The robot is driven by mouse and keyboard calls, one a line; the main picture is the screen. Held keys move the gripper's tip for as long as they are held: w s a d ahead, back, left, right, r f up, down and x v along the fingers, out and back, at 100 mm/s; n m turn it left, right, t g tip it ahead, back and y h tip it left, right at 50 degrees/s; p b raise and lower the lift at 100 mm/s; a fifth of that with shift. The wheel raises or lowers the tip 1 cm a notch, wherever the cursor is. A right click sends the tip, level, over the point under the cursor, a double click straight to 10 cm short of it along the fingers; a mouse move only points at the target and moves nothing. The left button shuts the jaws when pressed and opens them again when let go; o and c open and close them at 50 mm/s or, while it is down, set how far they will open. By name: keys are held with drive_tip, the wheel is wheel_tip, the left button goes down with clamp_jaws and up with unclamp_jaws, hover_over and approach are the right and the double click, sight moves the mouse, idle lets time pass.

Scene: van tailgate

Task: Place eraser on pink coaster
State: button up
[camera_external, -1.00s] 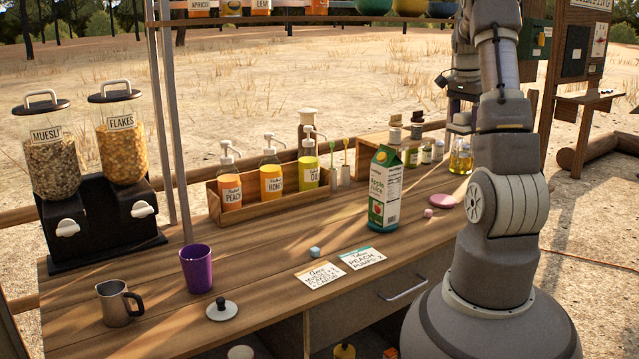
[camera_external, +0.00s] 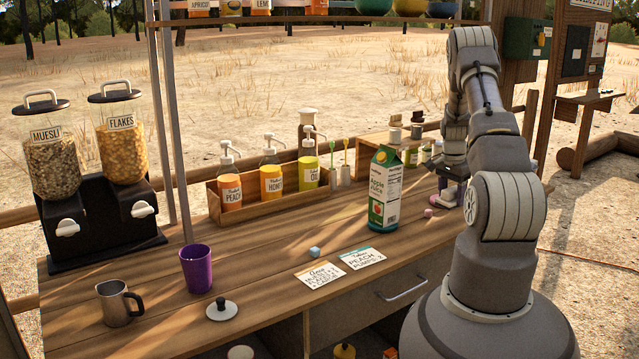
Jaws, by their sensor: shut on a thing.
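The pink coaster (camera_external: 445,200) lies at the right end of the counter, partly covered by my gripper. My gripper (camera_external: 452,186) points down right above the coaster, behind the carton and left of my arm. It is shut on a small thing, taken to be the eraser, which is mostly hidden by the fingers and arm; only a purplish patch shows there. I cannot tell whether the held thing touches the coaster.
A juice carton (camera_external: 384,190) stands close left of my gripper, with a small pink object (camera_external: 429,213) beside the coaster. A wooden crate with jars (camera_external: 412,150) is behind.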

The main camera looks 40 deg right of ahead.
drive_tip(key=w+d, duration=0.2)
drive_tip(key=w+d+f+b, duration=0.1)
drive_tip(key=w+d, duration=0.1)
drive_tip(key=w, duration=0.1)
drive_tip(key=w+d, duration=0.2)
drive_tip(key=d, duration=0.1)
drive_tip(key=shift+w+d+f+b, duration=0.1)
drive_tip(key=shift+w+f+b, duration=0.05)
drive_tip(key=shift+w+b, duration=0.2)
wheel_tip(320, 180, down, 3)
drive_tip(key=shift+f+b, duration=0.2)
drive_tip(key=shift+b, duration=0.5)
drive_tip(key=shift+r, duration=0.1)
drive_tip(key=o, duration=1)
drive_tip(key=shift+o, duration=0.2)
wheel_tip(320, 180, up, 12)
drive_tip(key=a+p, duration=0.1)
drive_tip(key=p, duration=0.2)
drive_tip(key=shift+a, duration=0.25)
